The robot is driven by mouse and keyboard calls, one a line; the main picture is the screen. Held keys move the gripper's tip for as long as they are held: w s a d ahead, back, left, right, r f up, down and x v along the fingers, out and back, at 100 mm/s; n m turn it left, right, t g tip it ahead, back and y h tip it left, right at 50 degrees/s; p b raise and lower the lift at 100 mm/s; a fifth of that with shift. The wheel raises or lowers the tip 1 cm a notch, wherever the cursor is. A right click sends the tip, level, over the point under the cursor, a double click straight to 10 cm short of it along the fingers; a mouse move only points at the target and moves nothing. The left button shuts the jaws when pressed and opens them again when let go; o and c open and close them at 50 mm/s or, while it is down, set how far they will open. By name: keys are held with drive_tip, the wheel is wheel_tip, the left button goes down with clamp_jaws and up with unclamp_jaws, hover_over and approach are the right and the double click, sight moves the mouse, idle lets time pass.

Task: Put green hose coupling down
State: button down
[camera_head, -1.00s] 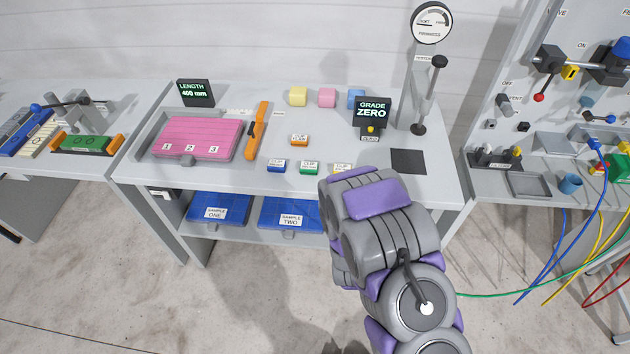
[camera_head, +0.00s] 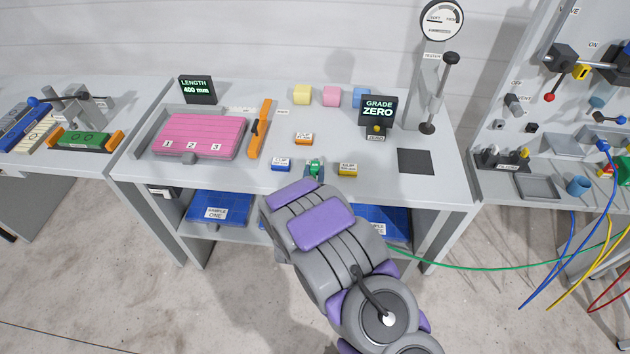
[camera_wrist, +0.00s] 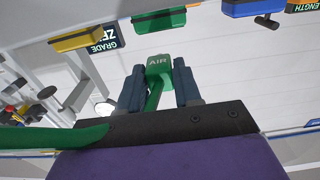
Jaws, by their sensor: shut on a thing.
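The green hose coupling (camera_wrist: 158,68), marked AIR, is between the two blue-grey fingers of my gripper (camera_wrist: 159,80) in the wrist view. My gripper is shut on it. Its green hose (camera_wrist: 80,134) runs off to the left there, and in the head view the hose (camera_head: 470,268) trails right toward the panel. The green clip (camera_wrist: 158,20) shows just beyond the coupling, with a gap between them in the picture. In the head view my arm hides most of the gripper, which is at the front of the table beside the clip row.
The grey table (camera_head: 375,185) holds a blue clip (camera_head: 281,164), a yellow clip (camera_head: 348,170), an orange clip (camera_head: 304,139), a pink stack (camera_head: 200,135) and a dark square (camera_head: 415,161). A gauge stand (camera_head: 412,90) rises at the back right. Several hoses hang from the right panel.

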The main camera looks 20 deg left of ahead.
drive_tip(key=f, duration=0.1)
drive_tip(key=a+f, duration=0.1)
drive_tip(key=f, duration=0.1)
drive_tip(key=shift+b, duration=0.3)
drive_tip(key=shift+d+f, duration=0.15)
drive_tip(key=shift+d, duration=0.05)
drive_tip(key=shift+d+r, duration=0.2)
drive_tip(key=shift+d, duration=0.55)
drive_tip(key=c, duration=1.2)
unclamp_jaws()
drive_tip(key=shift+c, duration=0.2)
drive_tip(key=o, duration=0.3)
drive_tip(key=shift+a+f, duration=0.1)
drive_tip(key=shift+a, duration=0.15)
drive_tip(key=shift+o, duration=0.8)
drive_tip(key=shift+a+f, duration=0.15)
drive_tip(key=shift+a, duration=0.25)
drive_tip(key=shift+d+r, duration=0.25)
drive_tip(key=p+v, duration=0.1)
drive_tip(key=v, duration=1.1)
